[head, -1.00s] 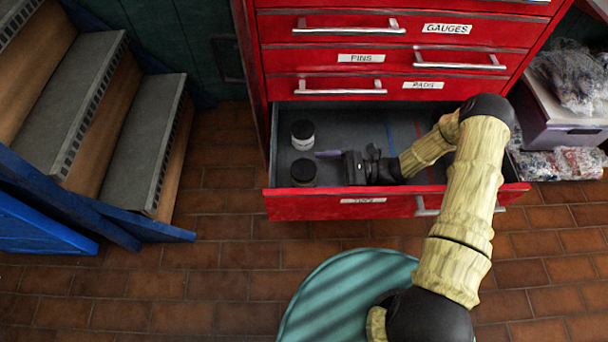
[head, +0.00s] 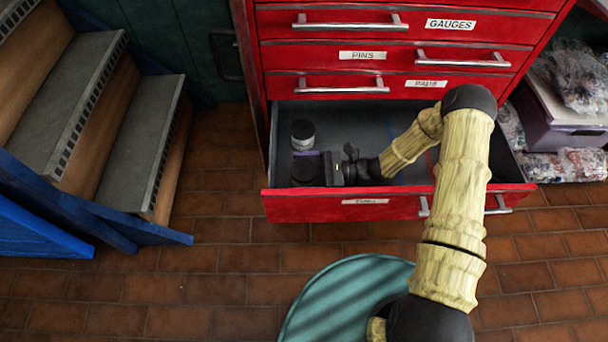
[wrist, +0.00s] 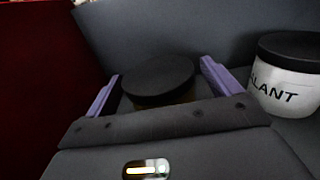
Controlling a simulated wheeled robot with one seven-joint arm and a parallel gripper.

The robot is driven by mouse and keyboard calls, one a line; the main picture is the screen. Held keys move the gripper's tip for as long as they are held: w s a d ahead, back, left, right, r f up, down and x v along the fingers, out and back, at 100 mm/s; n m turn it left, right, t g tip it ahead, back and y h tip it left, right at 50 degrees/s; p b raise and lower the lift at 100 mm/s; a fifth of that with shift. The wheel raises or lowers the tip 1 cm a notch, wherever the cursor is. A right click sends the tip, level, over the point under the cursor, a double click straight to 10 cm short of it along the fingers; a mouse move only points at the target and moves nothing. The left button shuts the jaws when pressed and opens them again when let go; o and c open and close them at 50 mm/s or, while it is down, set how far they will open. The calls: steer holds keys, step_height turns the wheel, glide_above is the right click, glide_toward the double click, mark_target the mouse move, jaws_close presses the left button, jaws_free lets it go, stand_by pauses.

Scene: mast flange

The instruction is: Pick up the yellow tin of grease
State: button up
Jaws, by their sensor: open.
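A tin with a black lid stands in the open bottom drawer; its lid shows in the head view (head: 304,170). In the wrist view the tin (wrist: 160,84) stands between my gripper's two purple fingers (wrist: 162,70), and the sliver of its side below the lid looks dull yellow-brown. Its label is hidden. My gripper, also in the head view (head: 308,163), is open, reaching in from the right with a finger on either side of the tin. I cannot tell whether the fingers touch it.
A white tin (wrist: 286,88) with a black lid and lettering ending "LANT" stands close by, behind the other tin in the head view (head: 302,134). The open drawer (head: 300,207) has a red front and grey inside. Closed drawers rise above; the drawer's right part looks empty.

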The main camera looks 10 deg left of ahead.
mark_target(304, 169)
steer(key=shift+c, duration=0.2)
steer(key=c, duration=1.2)
steer(key=shift+r+p, duration=2.75)
steer(key=shift+r, duration=2.25)
